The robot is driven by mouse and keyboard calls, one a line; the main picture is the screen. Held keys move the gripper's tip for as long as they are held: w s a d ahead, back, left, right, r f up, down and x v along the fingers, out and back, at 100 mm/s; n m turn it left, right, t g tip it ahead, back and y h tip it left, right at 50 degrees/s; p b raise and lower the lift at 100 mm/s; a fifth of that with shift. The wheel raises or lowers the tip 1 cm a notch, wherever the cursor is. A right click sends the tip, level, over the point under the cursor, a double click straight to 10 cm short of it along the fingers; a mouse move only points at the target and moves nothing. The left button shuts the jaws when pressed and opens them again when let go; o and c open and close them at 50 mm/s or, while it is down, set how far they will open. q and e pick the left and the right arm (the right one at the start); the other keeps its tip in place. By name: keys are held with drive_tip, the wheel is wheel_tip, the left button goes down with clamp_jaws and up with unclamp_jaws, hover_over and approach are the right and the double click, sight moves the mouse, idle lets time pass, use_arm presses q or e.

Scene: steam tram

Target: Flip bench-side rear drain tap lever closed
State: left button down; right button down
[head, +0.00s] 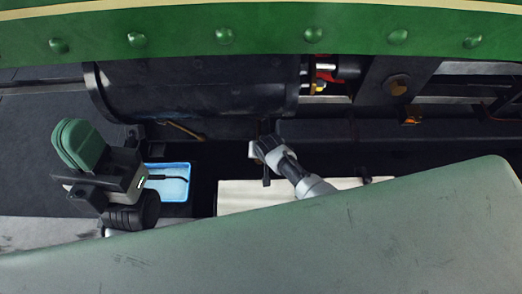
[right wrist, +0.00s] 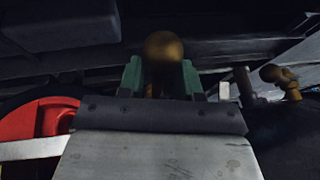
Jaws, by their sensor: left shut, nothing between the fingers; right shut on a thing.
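A brass ball-ended lever (right wrist: 163,46) stands between the green fingers of my right gripper (right wrist: 161,78) in the right wrist view. The fingers are shut on it, below the ball. In the head view my right arm reaches under the dark cylinder (head: 195,85), and its fingertips cannot be made out. A thin brass lever (head: 185,130) sticks out under the cylinder's left part; I cannot tell which tap it belongs to. My left gripper (head: 78,145) is shut and empty at the left, its green fingers together, away from the cylinder.
A second brass fitting (right wrist: 280,76) is at the right in the wrist view. A blue tray (head: 184,168) lies beside my left gripper. A large grey-green slab (head: 300,245) fills the foreground. A riveted green beam (head: 270,36) crosses above, leaving a narrow dark gap between.

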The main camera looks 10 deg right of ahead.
drive_tip(key=shift+s+a+f, duration=0.1)
drive_tip(key=shift+s+a, duration=0.15)
drive_tip(key=c, duration=1.1)
unclamp_jaws()
drive_tip(key=shift+w, duration=0.1)
